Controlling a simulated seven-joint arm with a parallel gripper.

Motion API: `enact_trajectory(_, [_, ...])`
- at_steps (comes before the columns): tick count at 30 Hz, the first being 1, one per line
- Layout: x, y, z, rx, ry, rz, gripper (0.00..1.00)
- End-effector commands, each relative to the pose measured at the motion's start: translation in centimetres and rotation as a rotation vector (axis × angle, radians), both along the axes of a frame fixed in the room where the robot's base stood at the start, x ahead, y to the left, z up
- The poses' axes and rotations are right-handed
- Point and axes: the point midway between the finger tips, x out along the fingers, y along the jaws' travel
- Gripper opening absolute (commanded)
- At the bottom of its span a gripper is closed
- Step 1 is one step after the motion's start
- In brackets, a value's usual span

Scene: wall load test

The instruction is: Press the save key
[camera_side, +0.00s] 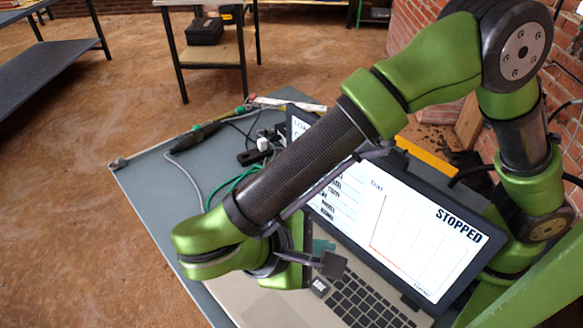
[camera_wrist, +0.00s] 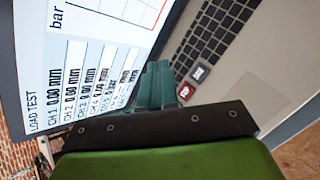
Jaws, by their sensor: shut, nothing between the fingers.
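A laptop (camera_side: 270,305) stands open, with a bright screen reading "STOPPED" (camera_side: 459,222). A dark key with a pale label (camera_side: 320,286) sits at the keyboard's near left corner; it looks like the save key, but the lettering is too small to be sure. The wrist view shows this dark key (camera_wrist: 200,72) beside a red key (camera_wrist: 186,91). My gripper (camera_wrist: 157,68) is shut and empty, its teal fingers between the screen and these keys, left of the red key. In the side view my arm hides the red key and most of the fingers.
The laptop stands on a grey table (camera_side: 150,180) with cables and a power strip (camera_side: 250,155) behind it. The screen (camera_side: 400,220) rises close to my wrist. The palm rest (camera_wrist: 250,80) is bare.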

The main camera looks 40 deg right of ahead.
Motion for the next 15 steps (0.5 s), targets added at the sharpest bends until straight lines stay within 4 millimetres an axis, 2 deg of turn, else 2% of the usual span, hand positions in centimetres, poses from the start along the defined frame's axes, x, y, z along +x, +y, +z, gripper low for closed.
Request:
enact_trajectory(9, [0.0, 0.0, -0.1, 0.001, 0.000, -0.001, 0.00])
enact_trajectory(15, [0.0, -0.1, -1.8, -0.001, 0.003, 0.000, 0.00])
